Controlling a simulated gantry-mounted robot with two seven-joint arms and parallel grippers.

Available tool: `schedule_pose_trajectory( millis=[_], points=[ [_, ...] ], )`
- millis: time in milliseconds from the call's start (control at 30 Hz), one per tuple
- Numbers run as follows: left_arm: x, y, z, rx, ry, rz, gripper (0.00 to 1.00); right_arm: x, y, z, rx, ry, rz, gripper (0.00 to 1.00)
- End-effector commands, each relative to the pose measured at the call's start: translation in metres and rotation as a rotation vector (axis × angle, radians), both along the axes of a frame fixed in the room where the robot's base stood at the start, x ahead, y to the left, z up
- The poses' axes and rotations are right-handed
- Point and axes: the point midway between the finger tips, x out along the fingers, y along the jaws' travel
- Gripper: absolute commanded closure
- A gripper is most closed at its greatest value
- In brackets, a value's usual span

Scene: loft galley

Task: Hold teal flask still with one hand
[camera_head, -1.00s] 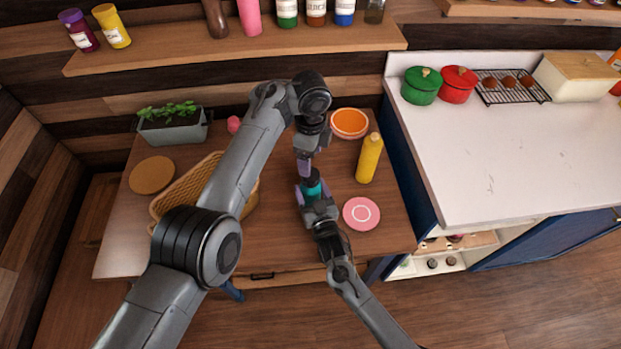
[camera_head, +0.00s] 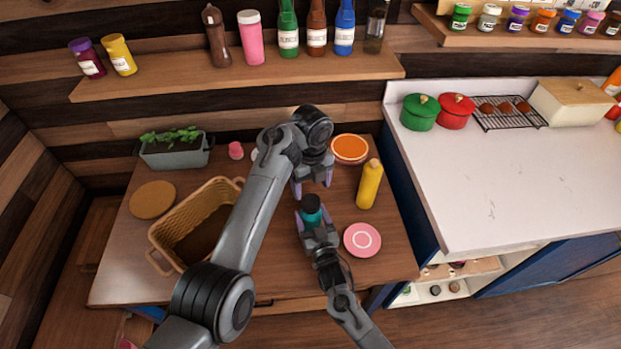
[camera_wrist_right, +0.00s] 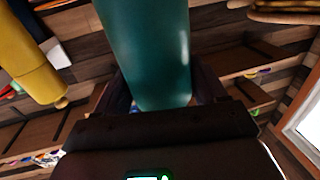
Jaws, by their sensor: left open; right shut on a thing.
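The teal flask (camera_head: 313,217) with a dark cap stands upright at the middle of the wooden table. My right gripper (camera_head: 314,221) is shut on it from the front. In the right wrist view the flask (camera_wrist_right: 150,50) fills the upper middle, between the fingers; its cap is out of that view. My left gripper (camera_head: 312,186) is open and empty, just behind and above the flask's cap, with its fingers apart and not touching it.
A yellow bottle (camera_head: 369,184) stands to the right and a pink plate (camera_head: 362,240) lies right of my right gripper. An orange bowl (camera_head: 349,149) is behind. A wicker basket (camera_head: 162,241) and planter (camera_head: 175,152) are at the left. A bottle shelf (camera_head: 190,80) runs along the wall.

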Motion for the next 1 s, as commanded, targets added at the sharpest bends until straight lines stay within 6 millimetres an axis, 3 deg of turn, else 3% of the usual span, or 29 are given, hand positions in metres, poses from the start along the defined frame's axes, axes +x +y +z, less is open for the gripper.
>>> schedule_pose_trajectory(
  millis=[500, 967, 1000],
  points=[
    [0.0, 0.0, -0.063, 0.001, 0.003, 0.001, 0.24, 0.0, 0.0, 0.0, 0.0, 0.001, 0.0, 1.0],
    [0.0, 0.001, -0.072, 0.0, 0.001, 0.002, 0.24, 0.0, 0.0, -0.001, 0.0, 0.001, 0.0, 1.0],
    [0.0, 0.001, -0.072, 0.0, 0.001, 0.002, 0.31, 0.0, 0.0, -0.001, 0.0, 0.001, 0.0, 1.0]
  ],
)
